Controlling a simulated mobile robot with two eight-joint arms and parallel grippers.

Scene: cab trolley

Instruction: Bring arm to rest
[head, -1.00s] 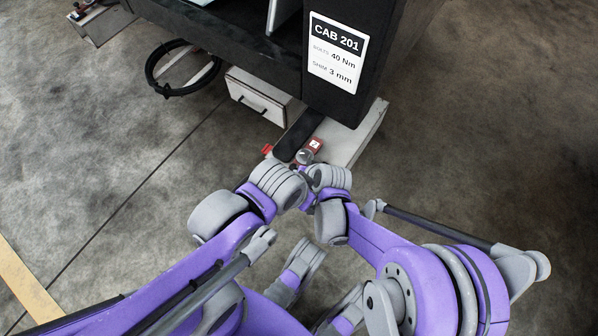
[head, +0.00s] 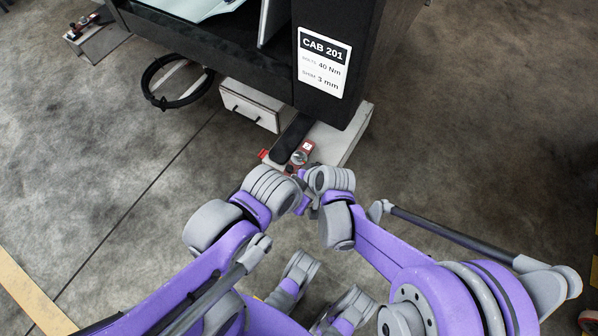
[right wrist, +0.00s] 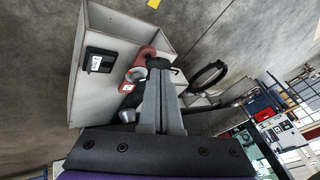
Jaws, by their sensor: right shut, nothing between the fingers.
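Both my purple and grey arms reach in from the bottom of the head view, with their wrists (head: 270,190) (head: 330,180) close together near the middle. My right gripper (right wrist: 160,72) shows in the right wrist view, its grey fingers together and empty. A red part (right wrist: 146,54) with a round silver piece lies beyond the fingers there; whether they touch cannot be told. In the head view the red part (head: 307,146) sits at the trolley foot, just past my wrists. My left gripper is hidden behind its own wrist.
The dark cab trolley (head: 270,75) with the CAB 201 card (head: 324,62) stands ahead. Its pale foot (head: 350,140), a drawer box (head: 250,108) and a black hoop (head: 150,85) are low by the floor.

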